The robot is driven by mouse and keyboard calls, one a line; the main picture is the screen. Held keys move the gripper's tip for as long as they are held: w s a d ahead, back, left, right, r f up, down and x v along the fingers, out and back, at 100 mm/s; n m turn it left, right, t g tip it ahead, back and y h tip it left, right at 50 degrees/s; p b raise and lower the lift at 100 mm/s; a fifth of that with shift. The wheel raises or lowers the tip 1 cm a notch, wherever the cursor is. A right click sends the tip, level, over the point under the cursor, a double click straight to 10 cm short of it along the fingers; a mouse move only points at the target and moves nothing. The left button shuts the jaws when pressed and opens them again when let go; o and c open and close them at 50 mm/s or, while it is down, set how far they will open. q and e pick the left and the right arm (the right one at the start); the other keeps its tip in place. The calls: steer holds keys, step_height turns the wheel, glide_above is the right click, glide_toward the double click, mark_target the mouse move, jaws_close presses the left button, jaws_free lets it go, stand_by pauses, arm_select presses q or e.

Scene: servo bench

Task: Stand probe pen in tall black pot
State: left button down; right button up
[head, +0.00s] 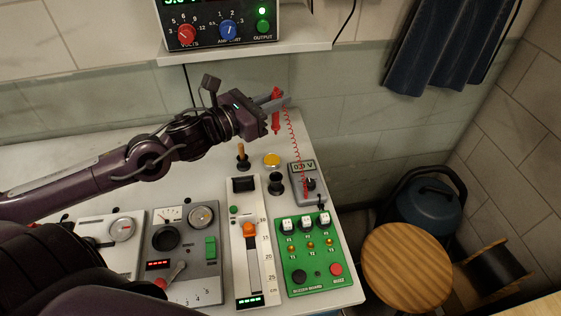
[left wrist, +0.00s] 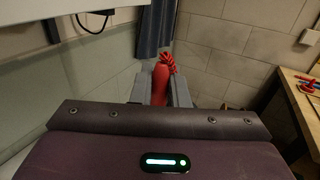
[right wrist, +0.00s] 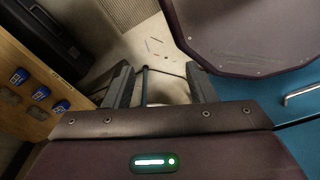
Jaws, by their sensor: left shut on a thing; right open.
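The red probe pen (head: 276,121) is held roughly upright in my left gripper (head: 274,102), above the back of the bench. My left gripper is shut on it; in the left wrist view the red pen (left wrist: 160,84) stands between the fingers (left wrist: 160,96). A coiled red lead (head: 294,140) runs down from the pen to the meter (head: 311,185). The black pot (head: 276,183) stands on the bench below the pen, apart from it, with its dark mouth facing up. My right gripper (right wrist: 160,85) is open and empty over the floor, out of the head view.
A yellow button (head: 272,160) and an upright wooden-handled item (head: 242,157) stand near the pot. The slider panel (head: 252,255), green button board (head: 318,262) and gauge panels lie in front. A shelf (head: 250,51) with the power supply (head: 225,25) is above. A round stool (head: 406,268) stands right.

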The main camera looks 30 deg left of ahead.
mark_target(272, 127)
arm_select(q)
steer(key=f, duration=0.4)
steer(key=shift+s+a+f, duration=0.1)
steer(key=shift+s+f, duration=0.2)
steer(key=shift+f, duration=0.05)
step_height(272, 127, down, 2)
steer(key=shift+w+f, duration=0.15)
steer(key=shift+f, duration=0.1)
step_height(272, 127, down, 10)
steer(key=p, duration=0.1)
arm_select(e)
steer(key=shift+s+a+r, duration=0.15)
steer(key=shift+s+r, duration=0.15)
steer(key=shift+s, duration=0.25)
steer(key=shift+s+a+r, duration=0.1)
steer(key=shift+s+r, duration=0.2)
steer(key=shift+s, duration=0.2)
arm_select(q)
steer(key=shift+w, duration=0.1)
arm_select(e)
steer(key=shift+f, duration=0.1)
arm_select(q)
steer(key=shift+f+b, duration=0.45)
steer(key=shift+f, duration=0.1)
steer(key=c, duration=1.4)
jaws_free()
arm_select(e)
steer(key=shift+w+d+f, duration=0.2)
steer(key=shift+w+f, duration=0.15)
steer(key=shift+f, duration=0.15)
